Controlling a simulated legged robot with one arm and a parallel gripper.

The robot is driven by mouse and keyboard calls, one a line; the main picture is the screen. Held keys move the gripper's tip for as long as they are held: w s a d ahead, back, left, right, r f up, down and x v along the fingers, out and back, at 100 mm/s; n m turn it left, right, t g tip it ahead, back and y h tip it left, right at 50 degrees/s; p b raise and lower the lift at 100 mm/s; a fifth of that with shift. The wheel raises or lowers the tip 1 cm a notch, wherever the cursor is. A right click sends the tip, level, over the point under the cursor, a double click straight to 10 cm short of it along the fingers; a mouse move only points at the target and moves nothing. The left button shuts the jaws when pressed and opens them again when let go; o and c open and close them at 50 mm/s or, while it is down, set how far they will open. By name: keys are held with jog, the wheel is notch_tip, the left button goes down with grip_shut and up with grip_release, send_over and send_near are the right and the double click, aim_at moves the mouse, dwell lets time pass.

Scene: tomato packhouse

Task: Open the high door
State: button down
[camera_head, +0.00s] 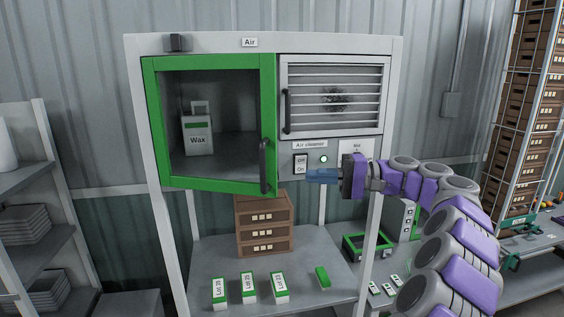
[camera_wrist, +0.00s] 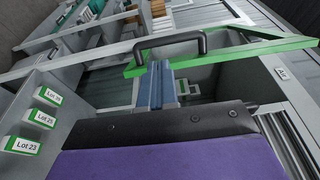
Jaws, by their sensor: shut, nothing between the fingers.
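The high door (camera_head: 208,62) has a green frame around a clear pane, on the upper left of the grey cabinet. Its dark upright handle (camera_head: 264,166) is on the lower right of the frame. The handle (camera_wrist: 172,42) also shows in the wrist view, beyond my fingers. The fingers (camera_wrist: 156,84) show in the wrist view too.
A white Wax box (camera_head: 198,136) stands behind the pane. A louvred panel (camera_head: 333,92) with its own handle is on the right. Brown drawers (camera_head: 262,225) and green-white lot boxes (camera_head: 249,288) stand on the shelf below. Shelving (camera_head: 30,240) flanks the left.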

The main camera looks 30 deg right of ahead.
aim_at(276, 175)
jog(key=x, duration=0.9)
jog(key=shift+r, duration=0.3)
jog(key=shift+s+a+t, duration=0.3)
jog(key=shift+a+t, duration=0.1)
jog(key=shift+a, duration=0.15)
dwell(0.7)
